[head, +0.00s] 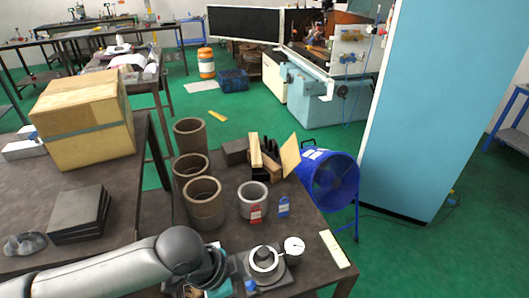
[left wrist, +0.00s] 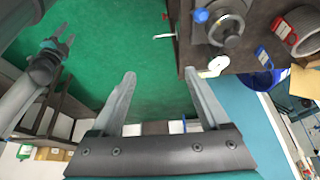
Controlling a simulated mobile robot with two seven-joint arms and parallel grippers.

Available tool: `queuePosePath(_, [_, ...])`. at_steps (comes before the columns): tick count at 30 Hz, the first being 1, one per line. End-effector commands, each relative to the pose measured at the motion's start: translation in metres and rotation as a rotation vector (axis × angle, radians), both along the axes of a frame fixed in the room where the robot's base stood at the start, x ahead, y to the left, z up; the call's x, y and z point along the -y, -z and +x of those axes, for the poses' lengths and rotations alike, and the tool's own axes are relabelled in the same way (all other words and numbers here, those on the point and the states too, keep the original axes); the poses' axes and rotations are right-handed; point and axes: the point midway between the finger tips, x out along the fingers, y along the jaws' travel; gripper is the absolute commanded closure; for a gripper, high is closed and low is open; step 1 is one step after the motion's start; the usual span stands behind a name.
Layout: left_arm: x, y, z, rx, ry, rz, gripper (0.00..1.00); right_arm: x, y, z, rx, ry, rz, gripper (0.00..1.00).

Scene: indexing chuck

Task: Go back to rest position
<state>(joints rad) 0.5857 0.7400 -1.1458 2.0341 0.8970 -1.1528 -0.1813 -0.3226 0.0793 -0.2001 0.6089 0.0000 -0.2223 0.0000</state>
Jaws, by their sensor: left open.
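My left arm (head: 110,270) reaches in from the left at the bottom of the head view; its fingertips are not clear there. In the left wrist view my left gripper (left wrist: 160,78) is open and empty, its fingers spread over green floor beside the table edge. The indexing chuck (head: 264,262) stands on the near table, to the right of my left wrist, with a white dial gauge (head: 293,248) beside it. The chuck also shows in the left wrist view (left wrist: 228,30). My right gripper (left wrist: 62,42) appears small at upper left there, apart from the table; its opening is unclear.
On the near table stand brown rings (head: 203,198), a grey ring (head: 252,200), red (head: 256,214) and blue (head: 283,207) tags, and wooden blocks (head: 256,155). A cardboard box (head: 82,120) sits on the left table. Green floor is free further right.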

Motion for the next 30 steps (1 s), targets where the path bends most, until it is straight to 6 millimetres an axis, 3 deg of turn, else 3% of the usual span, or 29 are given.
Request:
queuePosePath(8, [0.041, -0.014, -0.019, 0.033, -0.085, -0.105, 0.21, -0.003, -0.003, 0.047, 0.074, 0.0, 0.006, 0.5])
queuePosePath(14, [0.041, -0.025, -0.025, 0.046, -0.278, -0.161, 0.21, -0.002, -0.001, 0.03, 0.048, 0.0, 0.004, 0.5])
queuePosePath(17, [0.028, -0.025, -0.028, 0.039, -0.409, -0.165, 0.21, -0.001, -0.001, 0.019, 0.03, 0.0, 0.002, 0.5])
queuePosePath(23, [-0.024, -0.014, -0.044, 0.001, -0.706, -0.109, 0.21, -0.001, -0.001, 0.017, 0.025, 0.0, 0.001, 0.5])
queuePosePath(30, [-0.09, 0.004, -0.083, -0.059, -0.996, 0.02, 0.21, -0.001, -0.001, 0.02, 0.03, 0.0, 0.002, 0.5])
